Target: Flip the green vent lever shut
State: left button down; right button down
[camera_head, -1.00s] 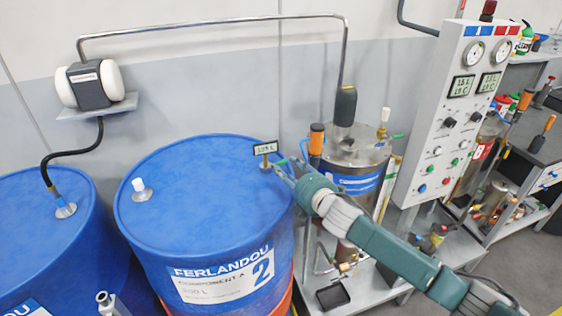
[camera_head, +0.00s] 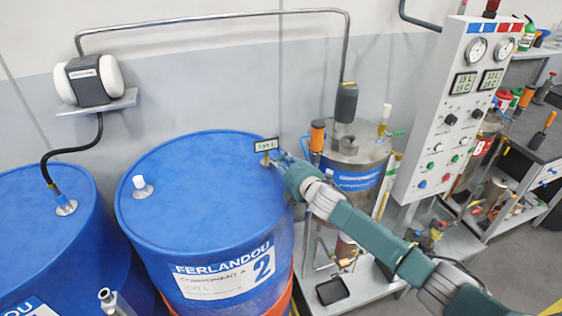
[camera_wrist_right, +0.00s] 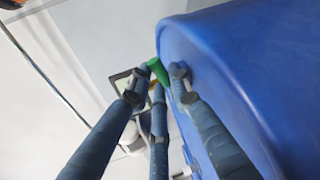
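The green vent lever (camera_wrist_right: 159,72) shows in the right wrist view, close to the edge of the blue drum. My right gripper (camera_wrist_right: 160,82) has its fingers apart around it, one tip at each side and a third finger below. I cannot tell whether they touch the lever. In the head view my right gripper (camera_head: 283,162) is at the right rim of the middle blue drum (camera_head: 205,165), beside a small level display (camera_head: 266,145), and hides the lever there. The display shows partly behind a finger in the wrist view (camera_wrist_right: 122,82). My left gripper is not in view.
Another blue drum (camera_head: 40,235) stands at the left. A steel vessel (camera_head: 352,150) with an orange-handled part (camera_head: 317,136) stands close to the right of my gripper. A control panel (camera_head: 450,125) with gauges stands farther right. A pipe (camera_head: 210,22) runs along the wall.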

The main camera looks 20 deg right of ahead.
jog(key=shift+d+f+m+b, duration=0.2)
jog(key=shift+f+m+b, duration=0.2)
jog(key=shift+m, duration=0.1)
jog(key=shift+f+m+y+b, duration=0.2)
jog(key=shift+m+y+b, duration=0.2)
jog(key=shift+m, duration=0.3)
jog(key=c, duration=1.6)
grip_release()
jog(key=shift+r, duration=0.1)
